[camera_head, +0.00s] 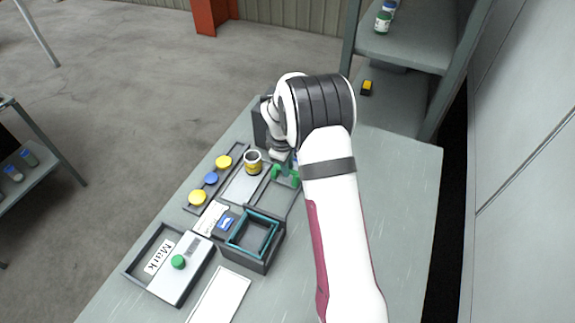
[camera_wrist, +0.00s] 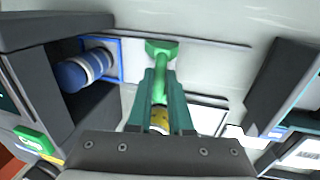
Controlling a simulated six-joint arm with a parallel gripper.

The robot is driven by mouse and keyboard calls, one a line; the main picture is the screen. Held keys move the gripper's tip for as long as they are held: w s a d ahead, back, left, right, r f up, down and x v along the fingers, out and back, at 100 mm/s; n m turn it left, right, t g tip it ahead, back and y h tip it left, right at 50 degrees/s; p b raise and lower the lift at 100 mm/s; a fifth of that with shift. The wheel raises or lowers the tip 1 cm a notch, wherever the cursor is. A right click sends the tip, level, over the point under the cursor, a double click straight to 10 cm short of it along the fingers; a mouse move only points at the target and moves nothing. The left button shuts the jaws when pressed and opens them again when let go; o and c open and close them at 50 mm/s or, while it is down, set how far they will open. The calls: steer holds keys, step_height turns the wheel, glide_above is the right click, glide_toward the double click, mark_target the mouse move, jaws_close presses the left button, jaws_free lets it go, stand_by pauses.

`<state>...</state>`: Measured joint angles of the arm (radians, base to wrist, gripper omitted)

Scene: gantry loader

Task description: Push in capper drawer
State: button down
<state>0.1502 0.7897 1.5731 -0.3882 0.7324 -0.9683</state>
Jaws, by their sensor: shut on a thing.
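My gripper (camera_wrist: 163,82) shows in the wrist view with its teal fingers closed on a slim green piece (camera_wrist: 161,88), whose wider head (camera_wrist: 161,47) sticks out beyond the fingertips. In the head view my arm hides most of the gripper, and green parts (camera_head: 285,173) show beside it. A dark housing (camera_wrist: 40,97) stands left of the fingers in the wrist view. At its opening is a blue-edged frame (camera_wrist: 119,60) with a blue banded cylinder (camera_wrist: 82,72). I cannot tell for sure which part is the capper drawer. The fingers are apart from the blue frame.
An open jar (camera_head: 253,162), yellow and blue caps (camera_head: 211,178), a teal-rimmed box (camera_head: 262,262) and a tray (camera_head: 139,281) with a grey lid piece (camera_head: 190,262) are on the bench (camera_head: 395,210). Bench right of my arm is clear. A shelf (camera_head: 410,50) stands behind.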

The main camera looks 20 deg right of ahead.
stand_by(0.3)
steer(key=shift+w+d, duration=1.75)
steer(key=shift+w, duration=0.05)
steer(key=c, duration=0.8)
jaws_free()
steer(key=shift+c, duration=0.2)
steer(key=shift+s, duration=0.1)
step_height(320, 180, up, 16)
steer(key=s+a, duration=0.2)
steer(key=shift+a+f, duration=0.15)
steer(key=shift+f, duration=0.05)
steer(key=shift+s, duration=0.1)
